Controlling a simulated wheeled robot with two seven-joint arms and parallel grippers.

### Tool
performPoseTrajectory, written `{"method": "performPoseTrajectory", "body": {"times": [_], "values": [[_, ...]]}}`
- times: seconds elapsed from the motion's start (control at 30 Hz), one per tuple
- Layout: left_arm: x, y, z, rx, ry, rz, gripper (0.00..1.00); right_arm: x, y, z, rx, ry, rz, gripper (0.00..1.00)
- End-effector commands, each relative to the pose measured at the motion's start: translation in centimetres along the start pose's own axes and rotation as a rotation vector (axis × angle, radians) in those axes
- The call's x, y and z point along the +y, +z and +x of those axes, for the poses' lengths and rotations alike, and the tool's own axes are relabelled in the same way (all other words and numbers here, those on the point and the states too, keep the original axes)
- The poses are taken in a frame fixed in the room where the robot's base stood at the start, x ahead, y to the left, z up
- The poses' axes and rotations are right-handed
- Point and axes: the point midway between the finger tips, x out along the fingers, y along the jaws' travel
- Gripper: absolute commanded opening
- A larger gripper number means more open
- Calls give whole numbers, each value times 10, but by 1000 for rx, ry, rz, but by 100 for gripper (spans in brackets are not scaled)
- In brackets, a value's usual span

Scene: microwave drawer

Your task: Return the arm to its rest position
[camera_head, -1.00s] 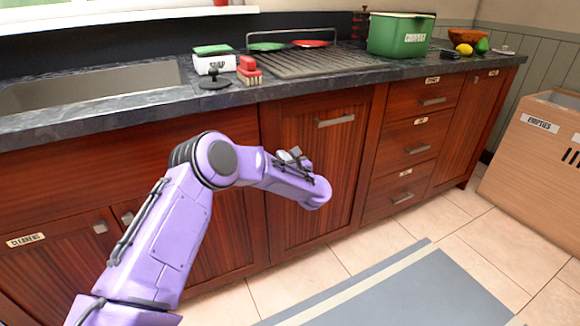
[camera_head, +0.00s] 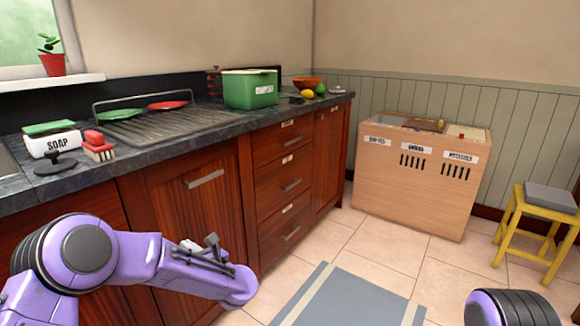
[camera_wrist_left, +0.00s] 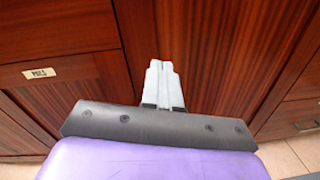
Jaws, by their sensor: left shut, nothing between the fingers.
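My left arm (camera_head: 85,250) comes in from the lower left in the head view, bent at a joint, with its forearm stretching right in front of the lower cabinets. In the left wrist view my left gripper (camera_wrist_left: 163,85) has its two pale fingers together, with nothing between them. It faces the dark red wooden cabinet fronts (camera_wrist_left: 215,50); I cannot tell how far off they are. In the head view the fingers are mostly hidden by the arm. A purple and black part of my right arm (camera_head: 512,308) shows at the bottom right; its gripper is out of view.
Tiled floor (camera_head: 395,250) lies between, with a grey mat (camera_head: 350,300).

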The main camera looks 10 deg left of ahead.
Motion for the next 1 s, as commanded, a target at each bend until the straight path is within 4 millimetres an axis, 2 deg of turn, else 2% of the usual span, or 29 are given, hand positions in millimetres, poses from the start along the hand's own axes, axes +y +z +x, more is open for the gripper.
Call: {"method": "performPoseTrajectory", "body": {"times": [0.07,0.17,0.2,0.27,0.3,0.33,0.4,0.5,0.6,0.73,0.77,0.83,0.87,0.9,1.0], "values": [[-15,-18,-12,-22,-135,364,0,0,0,0,0,0,0,58],[-25,-87,-48,-132,-398,1055,0,0,0,0,0,0,0,58],[-21,-121,-64,-187,-502,1305,0,0,0,0,0,0,0,58],[-8,-168,-89,-276,-647,1622,0,0,0,0,0,0,0,58],[6,-198,-105,-334,-741,1804,0,0,0,0,0,0,0,58],[18,-219,-118,-378,-811,1926,0,0,0,0,0,0,0,58],[49,-261,-144,-479,-971,2164,0,0,0,0,0,0,0,58],[95,-305,-175,-595,-1171,2390,0,0,0,0,0,0,0,58],[141,-335,-200,-670,-1350,2529,0,0,0,0,0,0,0,58],[199,-360,-223,-682,-1543,2623,0,0,0,0,0,0,0,58],[213,-364,-228,669,1573,-2627,0,0,0,0,0,0,0,58],[243,-377,-236,612,1574,-2552,0,0,0,0,0,0,0,58],[248,-367,-240,610,1584,-2541,0,1,-5,-12,-1,0,0,58],[250,-344,-238,616,1580,-2554,0,3,-13,-32,-1,1,-1,58],[257,-314,-238,615,1581,-2557,0,5,-26,-61,1,0,0,58]]}}
